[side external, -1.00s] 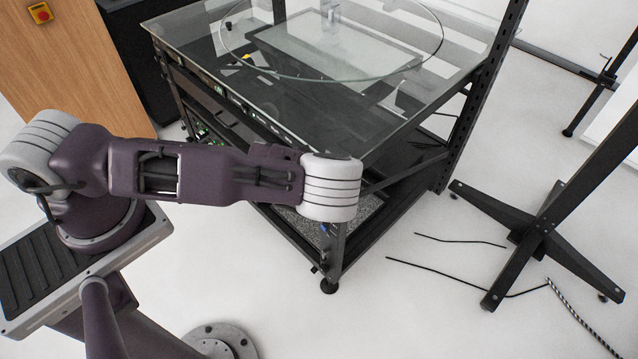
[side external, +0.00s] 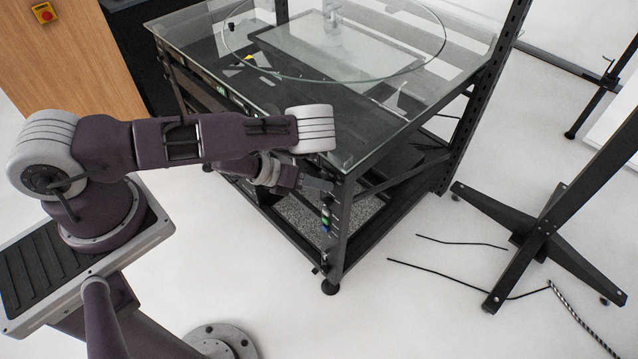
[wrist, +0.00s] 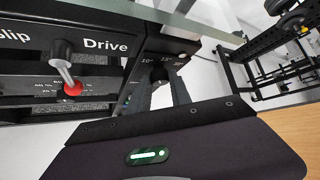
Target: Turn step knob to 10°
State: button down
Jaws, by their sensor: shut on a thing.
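The step knob (wrist: 159,74) is a small dark knob on the black front panel (wrist: 193,45) at the corner of the turntable frame. White 10° and 15° marks show just above it in the wrist view. My gripper (wrist: 161,88) has its two dark fingers on either side of the knob and is shut on it. The fingers hide part of the knob, and I cannot tell which mark it points to. In the side external view, my gripper (side external: 325,186) reaches the frame's front corner from the left, and the knob itself cannot be made out.
A lever with a red tip (wrist: 72,87) stands out below the Drive label, left of my gripper. The glass top (side external: 330,115) overhangs the panel. A small pale object (side external: 333,18) shows at the back of the glass. Free floor lies in front.

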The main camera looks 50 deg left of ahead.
jog(key=shift+a+f+n+h, duration=0.15)
jog(key=shift+n+h, duration=0.25)
jog(key=shift+h, duration=0.4)
jog(key=c, duration=1.2)
grip_release()
